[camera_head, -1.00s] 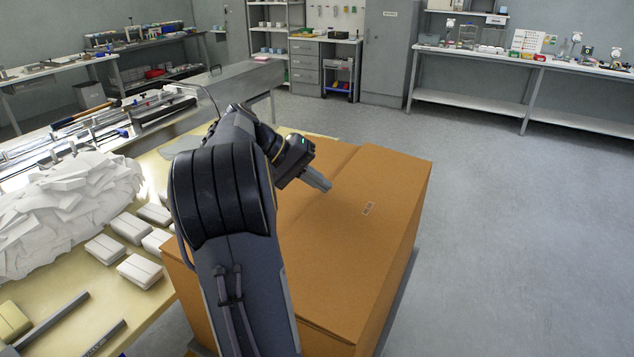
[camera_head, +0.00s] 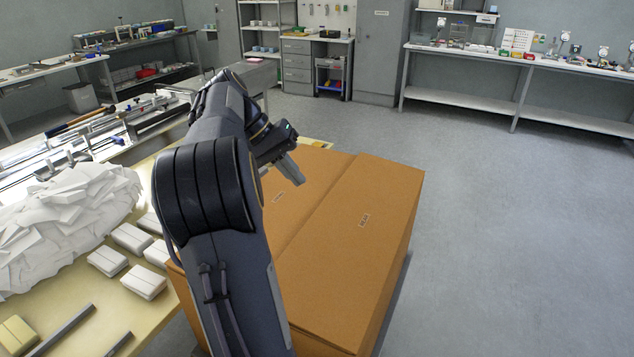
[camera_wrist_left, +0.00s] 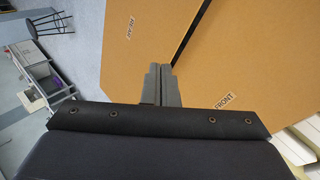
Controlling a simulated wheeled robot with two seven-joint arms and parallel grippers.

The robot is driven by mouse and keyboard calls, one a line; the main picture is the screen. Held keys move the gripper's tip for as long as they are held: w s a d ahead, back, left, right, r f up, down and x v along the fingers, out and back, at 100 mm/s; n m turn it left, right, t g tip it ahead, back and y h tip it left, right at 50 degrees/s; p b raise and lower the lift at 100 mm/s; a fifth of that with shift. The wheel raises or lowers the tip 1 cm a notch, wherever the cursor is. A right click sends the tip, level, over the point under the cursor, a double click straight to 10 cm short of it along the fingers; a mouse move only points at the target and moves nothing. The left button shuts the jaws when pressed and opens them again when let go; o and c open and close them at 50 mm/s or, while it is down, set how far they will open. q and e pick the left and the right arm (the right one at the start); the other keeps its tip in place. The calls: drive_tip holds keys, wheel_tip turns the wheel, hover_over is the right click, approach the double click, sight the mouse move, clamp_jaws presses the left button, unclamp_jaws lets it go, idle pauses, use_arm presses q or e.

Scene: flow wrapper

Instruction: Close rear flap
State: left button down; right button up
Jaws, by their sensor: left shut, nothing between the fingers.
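A large brown cardboard box (camera_head: 390,270) stands at the middle of the head view. Its top shows two long panels, a right panel (camera_head: 350,260) and a left panel (camera_head: 310,180), each with a small printed label. They lie about flat with a narrow seam between them. My left gripper (camera_head: 297,178) is shut and empty over the left panel. In the left wrist view the closed fingers (camera_wrist_left: 160,70) point at the seam; contact cannot be told. One label there reads FRONT (camera_wrist_left: 225,102). My left arm hides the box's near left part. My right gripper is not in view.
A pale table (camera_head: 170,315) left of the box holds a heap of white wrappers (camera_head: 60,220), several white packs (camera_head: 131,238) and metal bars. The floor (camera_head: 510,220) to the right is clear. Benches and cabinets line the far walls.

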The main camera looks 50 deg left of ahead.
sight(328, 206)
use_arm(q)
drive_tip(key=w+d+r+m+g+y+p, duration=0.3)
drive_tip(key=w+d+r+m+y, duration=0.1)
drive_tip(key=w+d+r+y, duration=0.15)
drive_tip(key=shift+y, duration=0.45)
drive_tip(key=x, duration=0.8)
drive_tip(key=s+x, duration=0.1)
drive_tip(key=x, duration=0.4)
drive_tip(key=shift+a+f, duration=0.1)
drive_tip(key=shift+a, duration=0.15)
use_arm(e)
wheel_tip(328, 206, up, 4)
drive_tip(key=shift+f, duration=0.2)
use_arm(q)
wheel_tip(328, 206, down, 2)
drive_tip(key=shift+s+a+f+b, duration=0.1)
drive_tip(key=shift+a+b, duration=0.05)
drive_tip(key=shift+b, duration=0.75)
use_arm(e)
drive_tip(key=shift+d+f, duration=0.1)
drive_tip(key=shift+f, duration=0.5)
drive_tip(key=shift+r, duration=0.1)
